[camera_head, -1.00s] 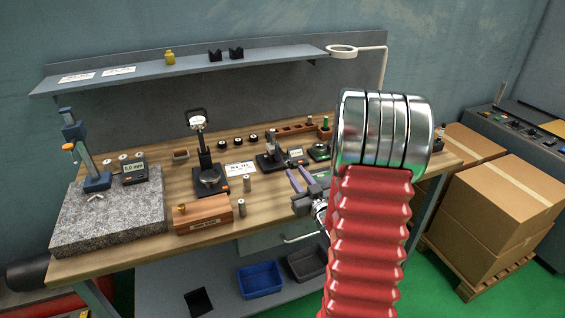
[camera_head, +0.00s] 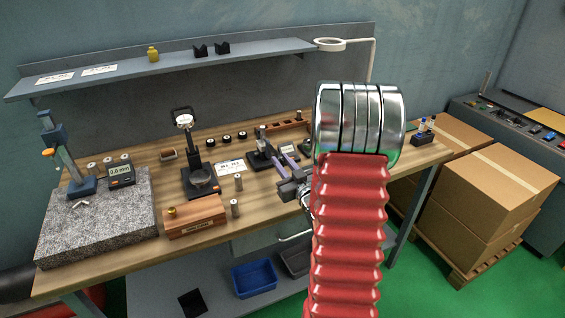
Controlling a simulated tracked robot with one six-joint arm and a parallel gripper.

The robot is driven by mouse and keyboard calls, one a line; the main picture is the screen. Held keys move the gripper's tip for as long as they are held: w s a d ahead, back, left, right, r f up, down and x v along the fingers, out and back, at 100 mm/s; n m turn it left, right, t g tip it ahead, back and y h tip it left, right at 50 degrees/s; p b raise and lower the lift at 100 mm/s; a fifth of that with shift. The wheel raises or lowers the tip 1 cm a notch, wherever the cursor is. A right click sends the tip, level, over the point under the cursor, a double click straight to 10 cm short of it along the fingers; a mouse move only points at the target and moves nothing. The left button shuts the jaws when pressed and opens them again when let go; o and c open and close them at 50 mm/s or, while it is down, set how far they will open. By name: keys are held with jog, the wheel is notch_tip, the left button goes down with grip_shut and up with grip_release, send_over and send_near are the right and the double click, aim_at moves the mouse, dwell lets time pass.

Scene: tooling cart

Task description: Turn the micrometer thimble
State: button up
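The micrometer appears to be the small dark bench instrument (camera_head: 261,157) on a stand with a digital readout, right of the white label card. Its thimble is too small to make out and may be partly hidden. My gripper (camera_head: 284,160) is just right of and in front of it, with two purple fingers pointing up and left toward it. The fingers look apart, and nothing shows between them. I cannot tell whether a finger touches the instrument. My red bellows arm covers the bench to the right.
On the wooden bench (camera_head: 130,262), a dial stand (camera_head: 197,180), a wooden block (camera_head: 195,216) and metal cylinders (camera_head: 235,208) stand left of my gripper. A granite plate (camera_head: 100,232) lies far left. A shelf (camera_head: 125,72) runs behind. Cartons (camera_head: 490,205) stand right.

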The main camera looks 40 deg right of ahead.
grip_shut()
jog(key=shift+s+d, duration=0.1)
jog(key=shift+d, duration=0.05)
jog(key=shift+m, duration=0.3)
